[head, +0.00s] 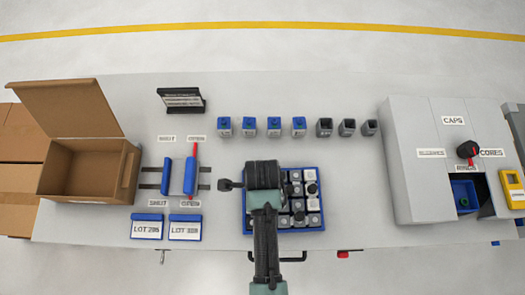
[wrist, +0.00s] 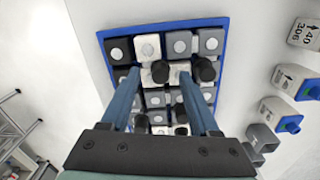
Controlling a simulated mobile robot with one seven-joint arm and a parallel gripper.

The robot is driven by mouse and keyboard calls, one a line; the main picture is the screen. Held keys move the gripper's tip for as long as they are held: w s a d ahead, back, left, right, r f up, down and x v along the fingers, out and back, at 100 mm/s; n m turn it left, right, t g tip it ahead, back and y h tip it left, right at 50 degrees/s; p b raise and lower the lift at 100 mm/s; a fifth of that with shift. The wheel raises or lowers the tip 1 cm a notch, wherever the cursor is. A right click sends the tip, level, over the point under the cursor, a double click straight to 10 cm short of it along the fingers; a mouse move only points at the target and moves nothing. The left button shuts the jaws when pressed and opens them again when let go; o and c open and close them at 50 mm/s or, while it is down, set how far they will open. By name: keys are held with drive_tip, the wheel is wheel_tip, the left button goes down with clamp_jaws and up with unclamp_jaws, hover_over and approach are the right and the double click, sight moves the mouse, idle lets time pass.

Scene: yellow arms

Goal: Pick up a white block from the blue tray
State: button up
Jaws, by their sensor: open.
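The blue tray (wrist: 165,25) holds rows of white, grey and black blocks. In the head view its right rim (head: 323,205) shows, while my arm covers much of its left part. In the wrist view a white block (wrist: 148,43) stands in the far row, between black and grey blocks. More whitish blocks lie in the row nearer my fingers, partly hidden beside two black knobs (wrist: 203,70). My gripper (wrist: 160,74) is open and empty over the tray, its fingertips apart on either side of these blocks. Whether the fingertips touch anything I cannot tell.
Blue-topped blocks (head: 249,126) and grey holders (head: 347,127) stand in a row behind the tray. A grey cabinet (head: 410,150) is at right, an open cardboard box (head: 88,168) at left. Two LOT signs (head: 185,228) lie left of the tray.

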drive_tip(key=shift+f, duration=0.45)
clamp_jaws()
